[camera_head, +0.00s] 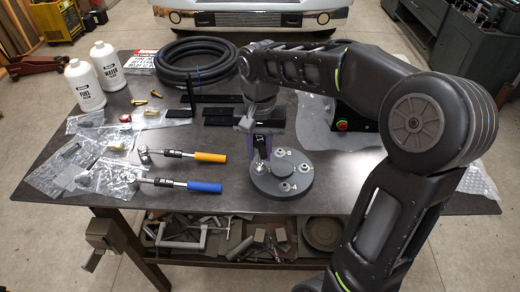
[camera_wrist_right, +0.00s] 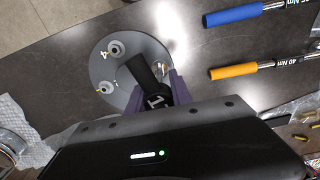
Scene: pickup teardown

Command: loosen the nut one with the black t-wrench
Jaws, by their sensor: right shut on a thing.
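A round grey disc (camera_head: 268,190) with numbered nuts lies flat on the table; it also shows in the right wrist view (camera_wrist_right: 138,47). My right gripper (camera_head: 263,148), with purple fingers, is shut on the black T-wrench (camera_wrist_right: 145,72), above the left part of the disc. The wrench bears a white mark. A silver fitting (camera_head: 262,169) shows below the gripper at the disc's left edge. I cannot tell whether the wrench is seated on nut one, as wrench and fingers hide that area. Another nut (camera_wrist_right: 116,47) is uncovered by the numeral 4. My left gripper is out of view.
Torque wrenches with an orange handle (camera_head: 210,157) and a blue handle (camera_head: 204,187) lie left of the disc. Plastic bags, white bottles (camera_head: 84,85) and a black hose coil (camera_head: 195,62) stand further out. Clear sheeting and a red button box (camera_head: 341,125) are right.

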